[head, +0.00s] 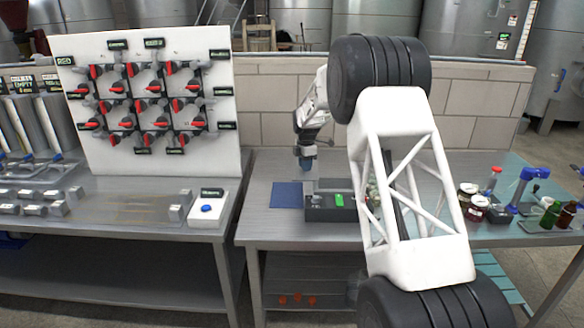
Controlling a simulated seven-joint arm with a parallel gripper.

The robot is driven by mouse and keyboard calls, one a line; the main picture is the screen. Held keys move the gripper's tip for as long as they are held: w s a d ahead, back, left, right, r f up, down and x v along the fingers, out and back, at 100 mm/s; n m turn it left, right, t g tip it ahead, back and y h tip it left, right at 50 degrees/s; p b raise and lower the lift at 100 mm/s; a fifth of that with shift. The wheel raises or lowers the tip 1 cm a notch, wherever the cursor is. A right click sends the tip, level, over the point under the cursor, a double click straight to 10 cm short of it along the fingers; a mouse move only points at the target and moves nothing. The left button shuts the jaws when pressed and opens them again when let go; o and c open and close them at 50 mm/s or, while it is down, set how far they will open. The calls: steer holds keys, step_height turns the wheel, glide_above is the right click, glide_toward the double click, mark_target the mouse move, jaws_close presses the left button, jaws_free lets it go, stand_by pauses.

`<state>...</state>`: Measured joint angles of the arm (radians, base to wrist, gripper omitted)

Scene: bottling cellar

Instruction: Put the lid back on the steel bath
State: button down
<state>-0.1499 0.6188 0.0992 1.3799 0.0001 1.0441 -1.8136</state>
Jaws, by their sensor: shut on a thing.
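My gripper (306,153) is above the right-hand bench, pointing down, left of my own large white arm link. It is shut on a small blue part (306,164), which looks like the knob of the lid. The lid's plate is hard to make out against the grey bench. Just below and right of the gripper stands a dark box with a green display (338,200), seemingly the front of the steel bath. A grey steel top (335,184) shows behind that front. My arm link hides its right side, so I cannot tell whether lid and bath touch.
A blue mat (287,195) lies left of the bath. Jars (467,194), a blue stand (527,187) and bottles (551,213) stand at the right. A white panel with red-handled valves (150,95) and a blue-button box (207,208) are on the left bench. A tiled wall (270,100) closes the back.

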steer(key=s+d+r, duration=0.2)
steer(key=d, duration=1)
steer(key=shift+s+d+r, duration=0.15)
steer(key=shift+r, duration=0.2)
steer(key=shift+f, duration=0.1)
steer(key=shift+f, duration=3.05)
steer(key=shift+f, duration=0.2)
steer(key=shift+c, duration=2.2)
jaws_free()
steer(key=shift+r, duration=0.1)
